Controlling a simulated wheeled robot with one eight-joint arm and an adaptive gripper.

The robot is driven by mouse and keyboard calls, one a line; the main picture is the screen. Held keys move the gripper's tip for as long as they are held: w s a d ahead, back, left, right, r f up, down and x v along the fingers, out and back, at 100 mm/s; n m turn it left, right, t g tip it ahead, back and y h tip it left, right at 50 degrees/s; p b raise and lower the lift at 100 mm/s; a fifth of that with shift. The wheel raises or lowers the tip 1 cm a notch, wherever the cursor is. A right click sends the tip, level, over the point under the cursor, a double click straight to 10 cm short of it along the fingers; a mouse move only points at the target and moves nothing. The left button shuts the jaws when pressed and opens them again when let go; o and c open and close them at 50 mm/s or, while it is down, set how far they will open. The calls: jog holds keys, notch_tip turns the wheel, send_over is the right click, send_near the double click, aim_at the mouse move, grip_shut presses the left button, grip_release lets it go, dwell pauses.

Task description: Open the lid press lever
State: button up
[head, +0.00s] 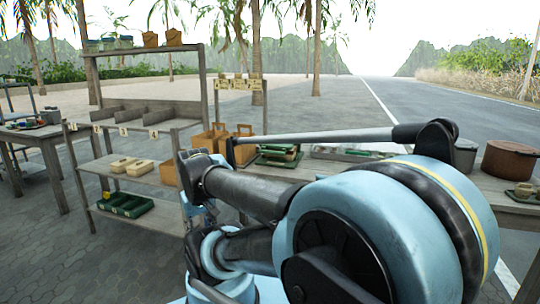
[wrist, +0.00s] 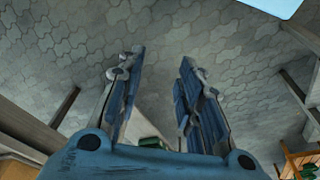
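I cannot make out the lid press or its lever with certainty. In the head view a long thin grey rod (head: 320,136) with a dark sleeve at its right end crosses above the bench. I cannot tell whether it is the lever or part of my arm. A green stacked item (head: 278,155) sits on the bench below it. In the wrist view my gripper (wrist: 156,75) is open, its two blue-grey fingers apart with nothing between them, over grey paving. My gripper cannot be made out in the head view, where my arm covers the lower middle.
The wooden bench (head: 270,171) runs to the right and carries a brown round pot (head: 510,159) and a grey container (head: 465,154). A wooden shelf rack (head: 160,198) stands left, with a green tray (head: 125,205) low down. Paving at the lower left is clear.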

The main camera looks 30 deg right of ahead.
jog(key=w+d+r+m+g+h, duration=0.15)
jog(key=w+d+r+h, duration=0.25)
jog(key=w+d+h, duration=0.8)
jog(key=w+d+r+g+h, duration=0.2)
jog(key=w+d+r+h, duration=0.3)
jog(key=w+d, duration=1.3)
jog(key=shift+h, duration=0.4)
jog(key=d, duration=1)
jog(key=w+d, duration=0.1)
jog(key=d, duration=0.4)
jog(key=shift+f, duration=0.35)
grip_shut()
